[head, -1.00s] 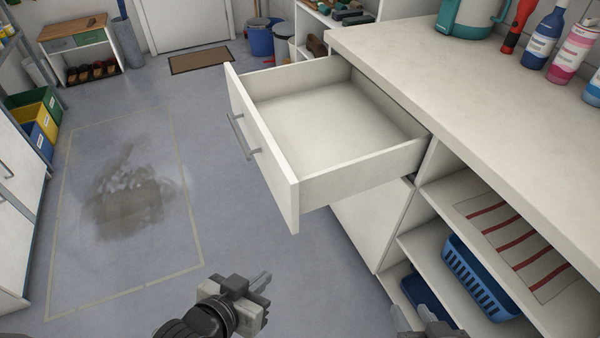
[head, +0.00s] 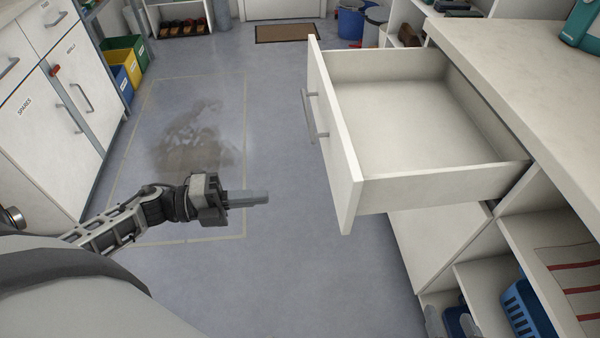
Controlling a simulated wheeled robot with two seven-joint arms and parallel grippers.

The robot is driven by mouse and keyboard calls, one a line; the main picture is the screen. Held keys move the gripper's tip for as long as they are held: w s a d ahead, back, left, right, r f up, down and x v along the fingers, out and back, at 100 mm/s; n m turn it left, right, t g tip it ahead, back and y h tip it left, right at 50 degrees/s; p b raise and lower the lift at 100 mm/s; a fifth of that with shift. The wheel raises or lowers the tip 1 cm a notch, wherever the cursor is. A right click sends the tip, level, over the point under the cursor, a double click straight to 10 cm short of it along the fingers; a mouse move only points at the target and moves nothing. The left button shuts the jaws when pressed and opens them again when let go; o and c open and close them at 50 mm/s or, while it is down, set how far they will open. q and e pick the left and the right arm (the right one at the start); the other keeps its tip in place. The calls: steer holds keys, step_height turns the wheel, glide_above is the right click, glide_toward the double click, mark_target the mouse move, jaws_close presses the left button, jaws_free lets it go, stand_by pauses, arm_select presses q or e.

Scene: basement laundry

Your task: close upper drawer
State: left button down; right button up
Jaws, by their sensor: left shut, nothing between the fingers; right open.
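The upper drawer (head: 430,128) is pulled far out of the white cabinet, and its inside is empty. Its front panel (head: 333,150) faces left and carries a grey bar handle (head: 313,115). My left gripper (head: 264,198) is shut and empty. It points right, over the floor to the left of the drawer front, apart from it and nearer to me. My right gripper (head: 450,321) is open at the bottom edge, below the drawer; only its finger ends show.
The worktop (head: 530,65) runs above the drawer on the right. Open shelves below hold a blue basket (head: 527,312) and a striped cloth (head: 572,275). White cabinets (head: 55,110) line the left. The floor between is clear, with a dark stain (head: 195,140).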

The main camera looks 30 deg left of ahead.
mark_target(341, 189)
arm_select(q)
steer(key=p+x, duration=0.1)
steer(key=x, duration=1.2)
steer(key=shift+w+d, duration=0.2)
steer(key=shift+d, duration=0.05)
